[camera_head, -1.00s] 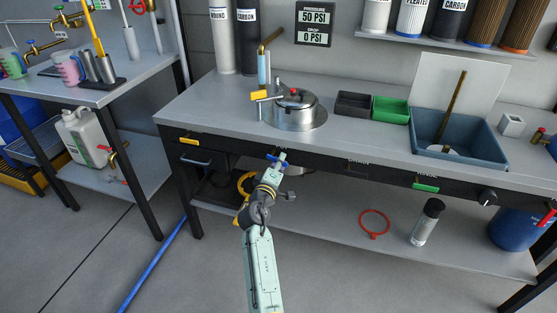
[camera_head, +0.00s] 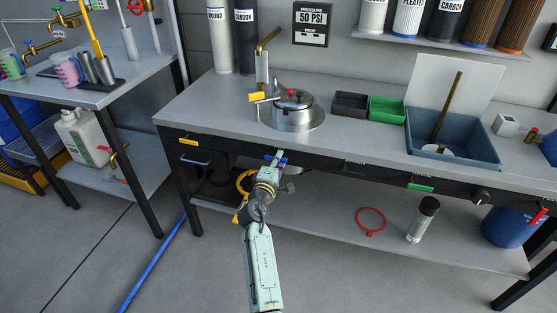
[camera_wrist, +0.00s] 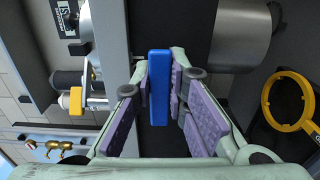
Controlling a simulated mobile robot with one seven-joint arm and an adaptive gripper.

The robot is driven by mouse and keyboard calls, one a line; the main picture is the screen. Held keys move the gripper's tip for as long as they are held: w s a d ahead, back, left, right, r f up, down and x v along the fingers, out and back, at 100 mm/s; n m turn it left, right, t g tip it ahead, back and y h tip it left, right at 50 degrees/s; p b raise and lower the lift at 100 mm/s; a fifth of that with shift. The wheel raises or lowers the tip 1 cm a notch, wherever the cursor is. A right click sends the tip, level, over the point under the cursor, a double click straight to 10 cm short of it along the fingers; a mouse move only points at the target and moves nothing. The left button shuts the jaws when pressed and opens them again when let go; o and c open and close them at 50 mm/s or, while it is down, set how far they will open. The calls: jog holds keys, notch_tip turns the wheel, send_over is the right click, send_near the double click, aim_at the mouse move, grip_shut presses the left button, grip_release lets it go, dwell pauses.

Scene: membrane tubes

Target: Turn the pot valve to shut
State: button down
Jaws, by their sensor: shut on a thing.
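The blue valve handle (camera_head: 283,161) is at the front edge of the bench, below the steel pot (camera_head: 290,117). In the wrist view the blue handle (camera_wrist: 159,88) is a straight bar lying between the purple finger pads. My gripper (camera_head: 276,159) is shut on this handle, and the gripper also fills the lower middle of the wrist view (camera_wrist: 160,100). The valve body behind the handle is hidden by my fingers. The pot stands on a round base on the bench top, with a red knob and a yellow-handled part at its left.
A lower shelf holds a red ring (camera_head: 371,221) and a bottle (camera_head: 424,220). A yellow ring (camera_wrist: 289,101) is at the right in the wrist view.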

jog(key=c, duration=1.6)
grip_release()
jog(key=shift+o, duration=0.2)
